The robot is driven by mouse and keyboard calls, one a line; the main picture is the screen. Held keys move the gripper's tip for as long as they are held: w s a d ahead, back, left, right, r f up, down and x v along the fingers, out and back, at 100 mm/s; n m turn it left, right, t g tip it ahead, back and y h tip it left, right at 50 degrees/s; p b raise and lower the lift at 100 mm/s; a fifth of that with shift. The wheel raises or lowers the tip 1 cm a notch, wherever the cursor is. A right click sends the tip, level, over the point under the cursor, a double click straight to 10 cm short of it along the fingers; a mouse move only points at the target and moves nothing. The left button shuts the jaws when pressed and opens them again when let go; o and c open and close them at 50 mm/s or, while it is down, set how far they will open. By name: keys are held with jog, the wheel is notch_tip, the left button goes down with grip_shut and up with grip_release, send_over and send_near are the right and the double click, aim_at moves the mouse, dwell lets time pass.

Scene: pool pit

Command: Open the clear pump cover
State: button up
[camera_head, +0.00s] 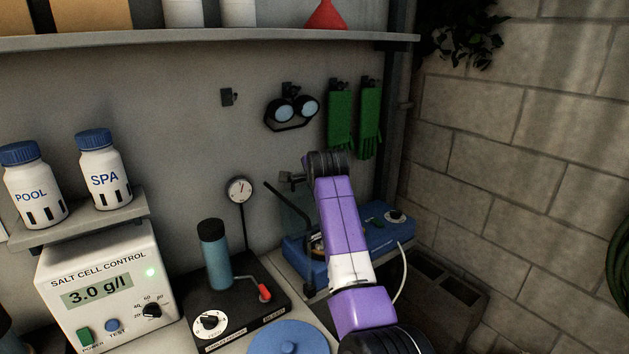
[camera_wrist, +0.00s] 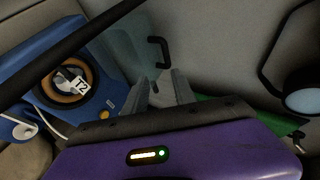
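The pump is a blue box (camera_head: 375,236) at the back of the bench, partly hidden by my arm. Its clear cover (camera_head: 293,212) is a faint teal pane that looks raised, standing up from the left part of the box. In the wrist view the clear cover (camera_wrist: 122,48) has a dark handle (camera_wrist: 160,52) near its edge. Contact with the cover cannot be told.
A black bar (camera_wrist: 70,50) crosses the wrist view. A black pump base (camera_head: 245,300) with a blue cylinder (camera_head: 214,258) and red-tipped lever stands left. Goggles (camera_head: 292,110) and green gloves (camera_head: 341,115) hang behind. A block wall (camera_head: 510,170) is on the right.

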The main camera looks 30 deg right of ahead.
jog(key=shift+b+v, duration=0.45)
jog(key=shift+v, duration=2.35)
jog(key=shift+r, duration=0.1)
